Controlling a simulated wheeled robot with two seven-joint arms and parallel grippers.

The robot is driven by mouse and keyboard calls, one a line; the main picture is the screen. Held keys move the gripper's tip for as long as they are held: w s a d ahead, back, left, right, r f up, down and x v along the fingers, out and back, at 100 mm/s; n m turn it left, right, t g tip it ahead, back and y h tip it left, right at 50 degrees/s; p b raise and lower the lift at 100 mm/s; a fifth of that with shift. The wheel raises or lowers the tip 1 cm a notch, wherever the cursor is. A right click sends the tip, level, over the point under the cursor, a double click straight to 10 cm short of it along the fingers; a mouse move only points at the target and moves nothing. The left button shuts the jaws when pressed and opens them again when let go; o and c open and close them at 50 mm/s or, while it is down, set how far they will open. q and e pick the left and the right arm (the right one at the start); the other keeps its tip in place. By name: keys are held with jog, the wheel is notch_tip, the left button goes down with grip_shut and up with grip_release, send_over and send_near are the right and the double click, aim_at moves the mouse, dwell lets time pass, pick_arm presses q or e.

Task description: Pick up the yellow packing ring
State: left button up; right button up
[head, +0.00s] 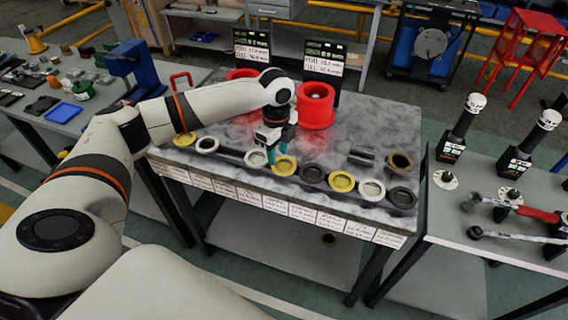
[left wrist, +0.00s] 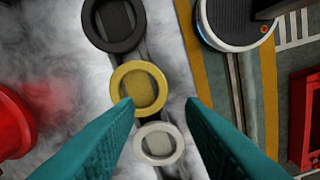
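Several flat rings lie in a row on the grey marbled table (head: 330,135). One yellow ring (head: 284,165) lies between a pale ring (head: 256,158) and a black ring (head: 312,173). In the left wrist view a yellow ring (left wrist: 117,90) lies flat between a black ring (left wrist: 92,25) and a whitish ring (left wrist: 176,143). My left gripper (head: 272,153) is above the row, close to that yellow ring. Its teal fingers (left wrist: 160,101) are apart with nothing between them; one tip overlaps the ring's edge in the wrist view. My right gripper is not in view.
Other yellow rings lie at the row's left end (head: 184,139) and farther right (head: 342,181). A red cylinder (head: 316,107) stands at the back of the table. Paper labels (head: 302,212) line the front edge. A tool table (head: 490,215) stands at right.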

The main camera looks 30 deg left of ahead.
aim_at(277, 169)
pick_arm(q)
jog(key=shift+a+f+p, duration=0.1)
jog(key=shift+f+p, duration=0.6)
jog(key=shift+f, duration=2.05)
grip_shut()
